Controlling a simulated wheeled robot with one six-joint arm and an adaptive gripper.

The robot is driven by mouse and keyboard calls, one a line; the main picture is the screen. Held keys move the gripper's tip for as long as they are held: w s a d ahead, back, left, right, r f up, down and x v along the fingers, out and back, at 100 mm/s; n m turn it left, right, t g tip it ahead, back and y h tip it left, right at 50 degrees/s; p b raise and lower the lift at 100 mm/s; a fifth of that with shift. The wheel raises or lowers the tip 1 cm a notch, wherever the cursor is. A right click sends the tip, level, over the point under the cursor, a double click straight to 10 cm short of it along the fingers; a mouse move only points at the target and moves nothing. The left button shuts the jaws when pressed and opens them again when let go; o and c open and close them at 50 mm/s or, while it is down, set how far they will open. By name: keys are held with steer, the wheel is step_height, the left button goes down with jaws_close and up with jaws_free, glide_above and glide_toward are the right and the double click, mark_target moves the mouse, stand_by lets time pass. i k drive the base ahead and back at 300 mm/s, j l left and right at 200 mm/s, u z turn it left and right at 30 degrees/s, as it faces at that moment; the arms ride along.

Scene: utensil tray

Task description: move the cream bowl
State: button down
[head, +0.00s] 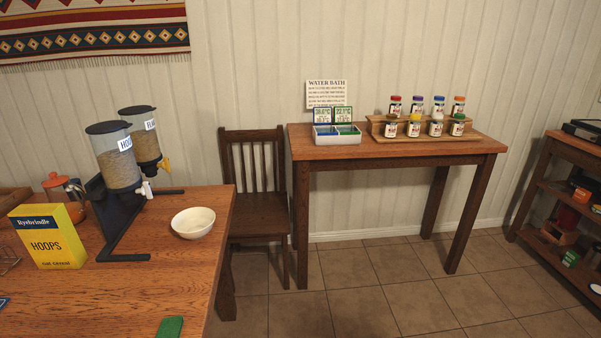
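The cream bowl (193,223) stands upright on the wooden table (180,275) at the left, near the table's right edge. It looks empty. The bowl sits just right of the black base of the cereal dispenser (125,165), apart from it. My gripper is not in this view.
A yellow cereal box (47,237) stands left of the dispenser, and a green item (170,327) lies at the front edge. A chair (258,190) stands behind the bowl's table. A second table (390,150) holds a water bath and jars. Floor (390,290) is clear between table and shelf (565,195).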

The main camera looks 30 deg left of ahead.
mark_target(192, 223)
steer(key=i+j+u, duration=0.1)
steer(key=i+u, duration=0.2)
steer(key=u, duration=0.15)
steer(key=i+u, duration=0.45)
steer(key=i+l+u, duration=0.15)
steer(key=u, duration=0.35)
steer(key=i+l+u, duration=0.25)
steer(key=u, duration=0.2)
steer(key=i+l+u, duration=0.6)
steer(key=i+l, duration=0.05)
steer(key=i, duration=0.05)
